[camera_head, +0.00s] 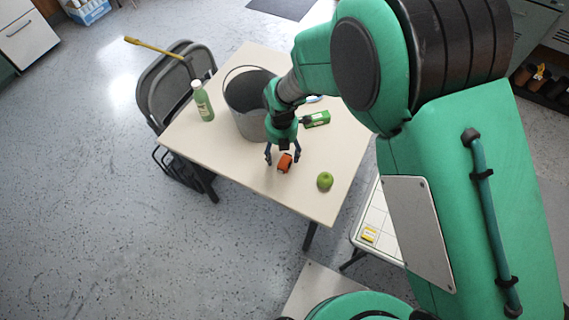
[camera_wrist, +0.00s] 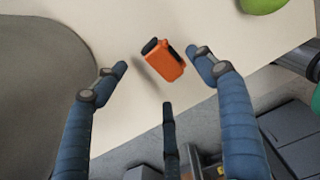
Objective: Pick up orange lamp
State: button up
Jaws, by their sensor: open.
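The orange lamp (camera_head: 285,162) is a small orange block with dark parts, lying on the pale table (camera_head: 230,154). In the wrist view the lamp (camera_wrist: 164,60) shows between and a little beyond the fingertips. My gripper (camera_head: 283,156) is open above the table right at the lamp, with its fingers pointing down. In the wrist view my gripper (camera_wrist: 160,62) has its blue fingers spread wide on both sides of the lamp. No finger clearly touches it. The lamp's far side is hidden.
A grey bucket (camera_head: 250,124) stands close behind my gripper. A green apple (camera_head: 325,181) is to the right of the lamp. A green box (camera_head: 316,119) and a green bottle (camera_head: 203,101) are also on the table. The table's front left is clear.

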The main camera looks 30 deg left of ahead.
aim_at(283, 160)
dwell(0.3)
jog(key=shift+d+f+b, duration=0.1)
jog(key=shift+f+b, duration=0.8)
jog(key=shift+f, duration=1.7)
